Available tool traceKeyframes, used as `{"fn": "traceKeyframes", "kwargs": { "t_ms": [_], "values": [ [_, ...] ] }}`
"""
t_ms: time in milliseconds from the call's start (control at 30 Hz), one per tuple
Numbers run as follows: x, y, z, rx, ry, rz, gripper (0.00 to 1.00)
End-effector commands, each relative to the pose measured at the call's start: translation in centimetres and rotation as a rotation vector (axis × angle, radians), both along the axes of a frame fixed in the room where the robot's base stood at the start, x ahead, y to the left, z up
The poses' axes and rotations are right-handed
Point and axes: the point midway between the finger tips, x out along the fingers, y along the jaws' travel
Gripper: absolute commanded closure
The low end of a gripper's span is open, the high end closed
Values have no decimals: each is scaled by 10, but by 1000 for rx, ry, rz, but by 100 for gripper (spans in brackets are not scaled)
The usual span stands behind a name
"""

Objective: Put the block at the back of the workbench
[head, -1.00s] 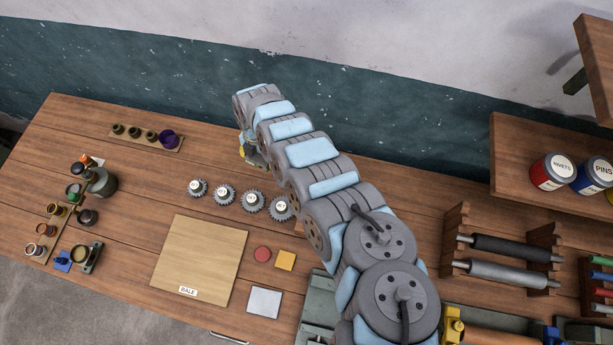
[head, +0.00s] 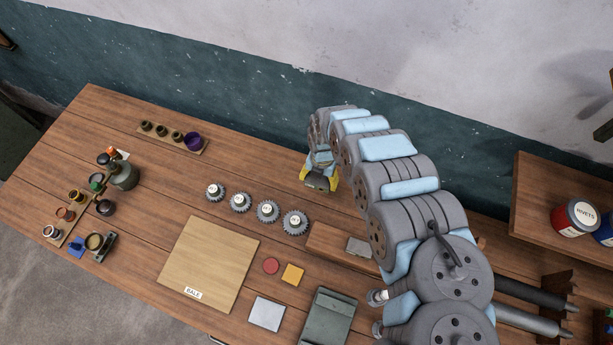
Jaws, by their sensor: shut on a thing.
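My gripper (head: 320,179), with yellow fingers, is over the rear part of the workbench (head: 255,165), behind and right of the row of gears. It points down and is shut on the block. A dark grey-olive piece shows between the fingers, but I cannot tell how much of it is block and how much gripper. I cannot tell whether the block touches the bench top. My arm comes in from the right and covers the bench's back edge there.
Several gears (head: 268,211) stand in a row in front of my gripper. A wooden strip with a purple cup (head: 193,141) lies at the back left. A pale board (head: 208,262), red disc (head: 271,266) and orange square (head: 292,275) lie in front. The back left bench is mostly clear.

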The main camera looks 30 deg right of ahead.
Motion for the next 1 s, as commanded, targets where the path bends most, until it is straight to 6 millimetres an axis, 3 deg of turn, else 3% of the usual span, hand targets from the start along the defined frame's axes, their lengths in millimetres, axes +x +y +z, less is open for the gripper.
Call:
{"fn": "traceKeyframes", "kwargs": {
  "t_ms": [500, 1000],
  "values": [
    [41, 7, -27, -2, 2, -1, 57],
    [76, 11, -41, -4, 1, -2, 57]
  ]
}}
